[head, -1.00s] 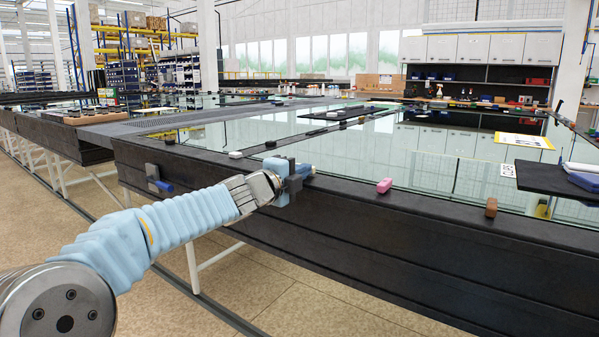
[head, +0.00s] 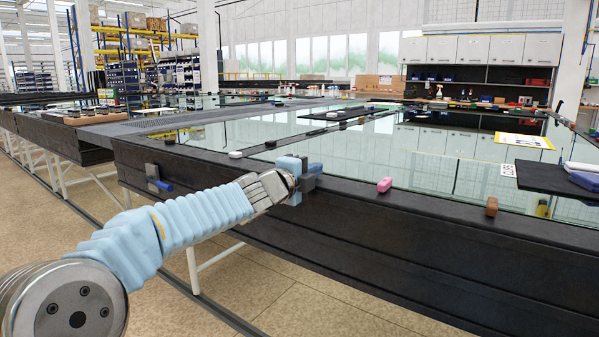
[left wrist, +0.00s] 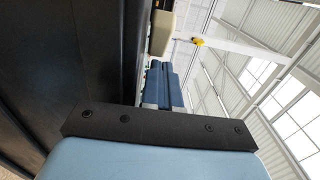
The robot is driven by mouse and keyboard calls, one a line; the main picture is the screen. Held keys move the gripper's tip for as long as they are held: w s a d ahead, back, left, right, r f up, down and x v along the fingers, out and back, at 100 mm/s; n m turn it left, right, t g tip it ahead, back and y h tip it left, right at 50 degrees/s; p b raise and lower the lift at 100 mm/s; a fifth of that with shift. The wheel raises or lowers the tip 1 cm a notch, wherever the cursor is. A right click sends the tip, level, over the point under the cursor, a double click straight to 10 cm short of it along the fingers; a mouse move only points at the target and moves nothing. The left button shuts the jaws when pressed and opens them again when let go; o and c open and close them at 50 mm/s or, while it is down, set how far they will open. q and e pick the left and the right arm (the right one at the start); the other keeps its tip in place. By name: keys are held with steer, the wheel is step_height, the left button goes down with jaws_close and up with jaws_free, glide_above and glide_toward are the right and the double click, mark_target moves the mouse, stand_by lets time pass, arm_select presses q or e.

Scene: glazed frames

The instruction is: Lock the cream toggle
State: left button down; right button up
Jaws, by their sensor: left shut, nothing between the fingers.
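My left gripper (head: 314,168) is at the front edge of the long black table, its pale blue and dark parts against the upper rim. In the left wrist view its blue fingers (left wrist: 165,84) are together with nothing between them. A cream block (left wrist: 162,33), apparently the cream toggle, shows just beyond the fingertips beside the dark table side. I cannot tell whether they touch. In the head view I cannot make out the cream toggle; my gripper may hide it. Its locked or unlocked state cannot be read. My right gripper is not in view.
A grey clamp with a blue handle (head: 159,183) is on the table front to the left.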

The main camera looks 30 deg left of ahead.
arm_select(q)
steer(key=shift+w+d, duration=0.3)
steer(key=shift+w, duration=0.25)
steer(key=shift+w, duration=0.15)
stand_by(1.9)
